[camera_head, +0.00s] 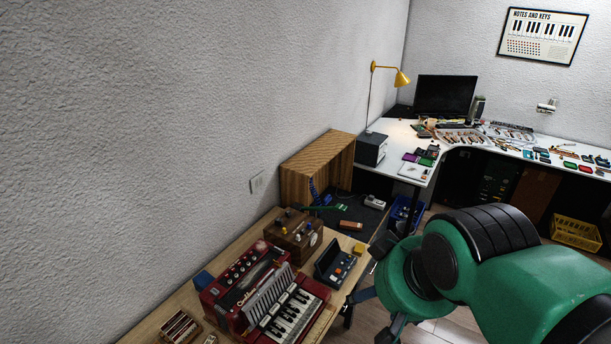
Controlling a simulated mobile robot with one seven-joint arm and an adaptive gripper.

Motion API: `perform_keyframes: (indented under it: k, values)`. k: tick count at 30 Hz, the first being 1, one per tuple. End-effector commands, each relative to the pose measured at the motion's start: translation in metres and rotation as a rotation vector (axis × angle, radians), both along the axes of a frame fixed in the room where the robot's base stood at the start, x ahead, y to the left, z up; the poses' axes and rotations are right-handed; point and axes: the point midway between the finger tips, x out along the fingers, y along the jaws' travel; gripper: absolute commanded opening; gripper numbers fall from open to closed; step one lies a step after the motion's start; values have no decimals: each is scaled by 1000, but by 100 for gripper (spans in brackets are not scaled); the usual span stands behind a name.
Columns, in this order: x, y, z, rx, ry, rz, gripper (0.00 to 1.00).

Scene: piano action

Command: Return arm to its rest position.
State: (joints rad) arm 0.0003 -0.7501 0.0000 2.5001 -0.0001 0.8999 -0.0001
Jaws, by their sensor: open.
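My green and black arm (490,270) fills the lower right of the head view, bent over the floor beside the wooden table. My gripper (369,272) shows partly at the arm's left end, next to the table's right edge. Its dark fingers are spread apart, and I see nothing held between them. Part of the gripper is hidden by the arm or cut off at the bottom edge.
The wooden table (230,256) carries a red accordion (226,288), a wooden box with knobs (293,236) and a dark device (336,262). A white corner desk (377,162) with many small parts stands behind. A yellow crate (576,232) is at right.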

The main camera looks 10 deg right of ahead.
Motion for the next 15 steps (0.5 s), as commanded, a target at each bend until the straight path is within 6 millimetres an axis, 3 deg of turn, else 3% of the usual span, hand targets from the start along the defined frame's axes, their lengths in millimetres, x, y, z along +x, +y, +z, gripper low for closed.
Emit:
perform_keyframes:
  k: [15]
  values:
    - [0,0,-91,0,0,0,64]
